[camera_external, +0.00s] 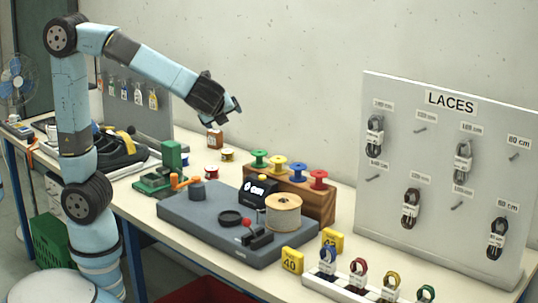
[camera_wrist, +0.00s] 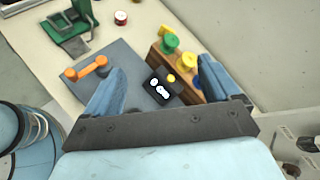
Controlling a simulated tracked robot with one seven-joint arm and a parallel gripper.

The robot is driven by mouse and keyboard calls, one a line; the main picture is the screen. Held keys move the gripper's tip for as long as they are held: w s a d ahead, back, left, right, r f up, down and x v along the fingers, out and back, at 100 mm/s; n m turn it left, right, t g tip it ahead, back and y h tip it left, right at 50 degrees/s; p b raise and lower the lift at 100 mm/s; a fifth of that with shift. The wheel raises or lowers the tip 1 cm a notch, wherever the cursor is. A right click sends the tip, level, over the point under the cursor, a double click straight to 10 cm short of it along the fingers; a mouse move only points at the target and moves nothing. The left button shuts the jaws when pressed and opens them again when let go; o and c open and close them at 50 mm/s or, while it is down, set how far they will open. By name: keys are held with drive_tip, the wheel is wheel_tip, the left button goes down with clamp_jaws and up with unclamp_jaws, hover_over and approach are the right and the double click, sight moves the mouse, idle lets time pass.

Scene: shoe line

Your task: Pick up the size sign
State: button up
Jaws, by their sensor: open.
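A yellow size sign marked 40 (camera_external: 292,261) stands on the table in front of the grey machine base. A second yellow sign (camera_external: 332,241), its marking hard to read, stands behind it to the right. My gripper (camera_external: 233,112) is raised above the table, up and to the left of both signs, and apart from them. In the wrist view my gripper (camera_wrist: 160,82) has its two blue fingers spread with nothing held between them. I cannot make out either sign in the wrist view.
The grey base (camera_external: 190,228) carries a black display unit (camera_external: 257,190) and a tan cord spool (camera_external: 283,212). A wooden rack (camera_external: 318,203) holds coloured spools. A laces board (camera_external: 440,170) stands right. A white strip (camera_external: 345,288) with lace loops lies in front.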

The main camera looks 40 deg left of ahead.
drive_tip(key=s+d+m+t+h, duration=0.4)
drive_tip(key=s+d+m, duration=0.35)
drive_tip(key=d, duration=0.65)
drive_tip(key=s+d+m+t+h, duration=0.5)
drive_tip(key=s+d, duration=0.4)
drive_tip(key=d, duration=0.5)
drive_tip(key=y, duration=0.2)
approach(290, 257)
drive_tip(key=shift+m+g, duration=0.4)
drive_tip(key=shift+m, duration=0.05)
drive_tip(key=w, duration=1)
drive_tip(key=shift+w+d+r, duration=0.2)
drive_tip(key=shift+w+r, duration=0.15)
drive_tip(key=shift+w, duration=0.05)
drive_tip(key=c, duration=0.8)
